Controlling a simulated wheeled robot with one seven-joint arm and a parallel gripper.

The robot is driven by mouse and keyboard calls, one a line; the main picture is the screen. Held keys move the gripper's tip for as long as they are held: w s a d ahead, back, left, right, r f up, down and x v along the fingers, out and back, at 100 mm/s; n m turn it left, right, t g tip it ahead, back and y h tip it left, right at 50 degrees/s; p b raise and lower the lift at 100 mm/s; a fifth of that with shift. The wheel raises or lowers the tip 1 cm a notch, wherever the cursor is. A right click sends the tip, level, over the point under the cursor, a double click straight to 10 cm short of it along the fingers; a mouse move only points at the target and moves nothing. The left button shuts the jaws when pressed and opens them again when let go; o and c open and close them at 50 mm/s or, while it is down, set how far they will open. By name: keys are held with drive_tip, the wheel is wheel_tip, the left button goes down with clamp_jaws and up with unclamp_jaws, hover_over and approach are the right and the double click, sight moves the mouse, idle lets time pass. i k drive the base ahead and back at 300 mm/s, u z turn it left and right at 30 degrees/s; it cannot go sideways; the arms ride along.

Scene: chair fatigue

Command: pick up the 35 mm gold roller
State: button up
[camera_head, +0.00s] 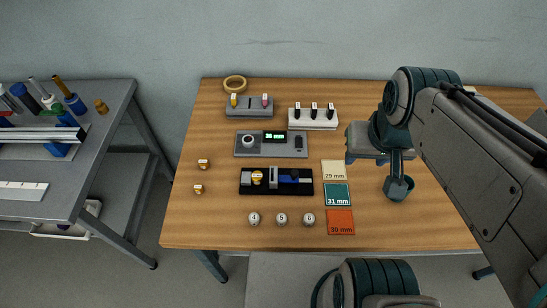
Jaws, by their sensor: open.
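Small gold rollers with pale tops show in the head view. One gold roller (204,163) and another (198,188) stand at the left of the wooden table. A third gold-coloured piece (257,177) sits in the black fixture (275,190), beside a blue part. The picture does not show which roller is 35 mm. My gripper (365,160) hangs at the right, beyond the coloured cards and apart from all rollers. It looks open and empty, but my arm partly hides it.
Coloured cards (340,222) lie right of the fixture. A grey workbench (75,160) with tools stands left. The table's left front is clear.

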sight(258, 177)
drive_tip(key=u, duration=2.4)
drive_tip(key=k, duration=0.45)
drive_tip(key=z, duration=0.6)
